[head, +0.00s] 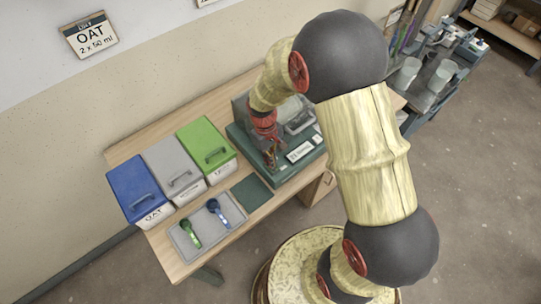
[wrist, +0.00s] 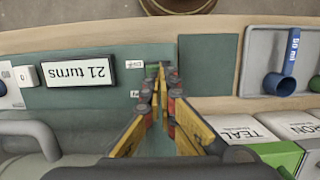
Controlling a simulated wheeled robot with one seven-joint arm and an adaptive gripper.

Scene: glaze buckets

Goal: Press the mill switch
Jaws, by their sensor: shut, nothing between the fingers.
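The mill (head: 247,143) is a grey machine on a dark teal base, standing on the wooden bench. Its teal front panel (wrist: 80,96) carries a white display reading "21 turns" (wrist: 80,72) and a small "0" tile (wrist: 27,76). In the wrist view the fingertips (wrist: 160,74) are over the panel beside the labels. I cannot make out the switch itself; the fingers may hide it. Contact is unclear.
Blue (head: 140,187), grey (head: 174,170) and green (head: 206,148) lidded buckets stand left of the mill. A grey tray (head: 183,242) holds a green scoop (head: 191,233) and a blue scoop (head: 218,212). A bare teal mat (head: 251,193) lies between tray and mill.

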